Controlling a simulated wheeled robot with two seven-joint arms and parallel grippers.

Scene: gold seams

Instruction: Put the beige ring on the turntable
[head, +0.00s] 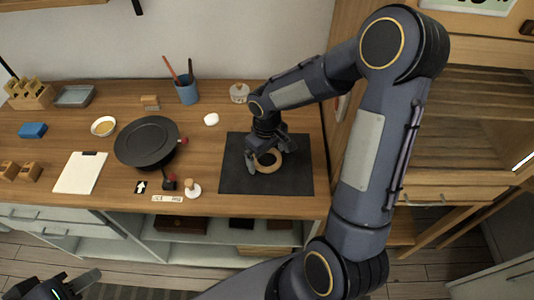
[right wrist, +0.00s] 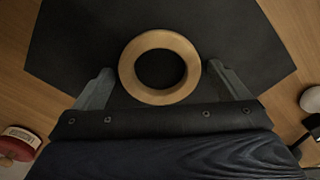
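The beige ring (head: 267,160) lies flat on a dark mat (head: 237,180) on the wooden table. In the right wrist view the ring (right wrist: 160,43) sits between and slightly beyond the two finger tips. My right gripper (head: 267,163) is open above the mat, with its fingers to either side of the ring; I cannot tell that they touch it. It also shows in the right wrist view (right wrist: 161,72). The black round turntable (head: 147,141) stands left of the mat and looks empty. My left gripper (head: 80,284) is at the lower left, below the table; its fingers are unclear.
Near the turntable are a white stamp-like piece (head: 192,188), a white paper (head: 80,173) and a small bowl (head: 103,126). A blue cup (head: 187,92) with tools, a white lump (head: 211,119) and a lidded jar (head: 239,92) stand behind. A wooden shelf (head: 455,130) is on the right.

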